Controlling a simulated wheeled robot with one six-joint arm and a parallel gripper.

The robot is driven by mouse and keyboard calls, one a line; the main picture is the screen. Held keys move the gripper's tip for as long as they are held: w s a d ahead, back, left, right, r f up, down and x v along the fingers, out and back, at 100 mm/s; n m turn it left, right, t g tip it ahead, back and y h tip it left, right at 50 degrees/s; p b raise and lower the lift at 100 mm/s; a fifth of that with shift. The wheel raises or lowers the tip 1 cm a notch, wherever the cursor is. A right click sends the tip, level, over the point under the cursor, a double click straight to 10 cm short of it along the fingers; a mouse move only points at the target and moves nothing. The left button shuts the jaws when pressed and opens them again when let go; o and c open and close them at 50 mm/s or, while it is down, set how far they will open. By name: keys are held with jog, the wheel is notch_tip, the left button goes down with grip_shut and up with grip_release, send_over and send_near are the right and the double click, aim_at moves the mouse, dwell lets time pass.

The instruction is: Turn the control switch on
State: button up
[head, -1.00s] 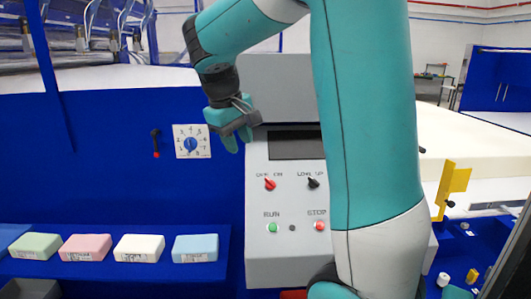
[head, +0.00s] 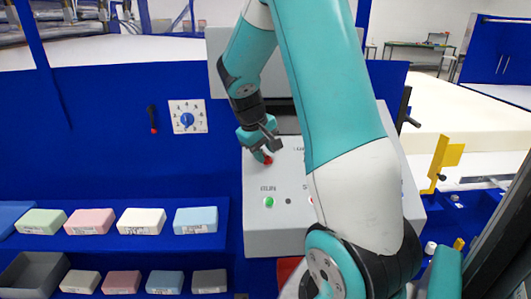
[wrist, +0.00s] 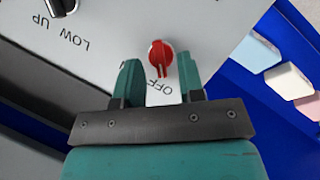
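The control switch is a red knob (wrist: 160,57) on the sloping grey panel (wrist: 100,38). In the wrist view its narrow end points down toward the OFF label; the ON label is hidden, apparently by the left finger. In the head view the knob (head: 268,160) shows just below my fingertips. My gripper (wrist: 158,78) is open, with one teal finger on each side of the knob's lower end. The fingers look apart from the knob, and I cannot tell how far above the panel they are.
A black LOW/UP knob (wrist: 62,5) is near the red one. A green RUN button (head: 269,202) sits lower on the panel. A dial (head: 188,117) is on the blue wall. Coloured foam blocks (head: 141,221) lie on shelves at left. A yellow bracket (head: 446,158) stands at right.

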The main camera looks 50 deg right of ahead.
jog(key=shift+x, duration=0.85)
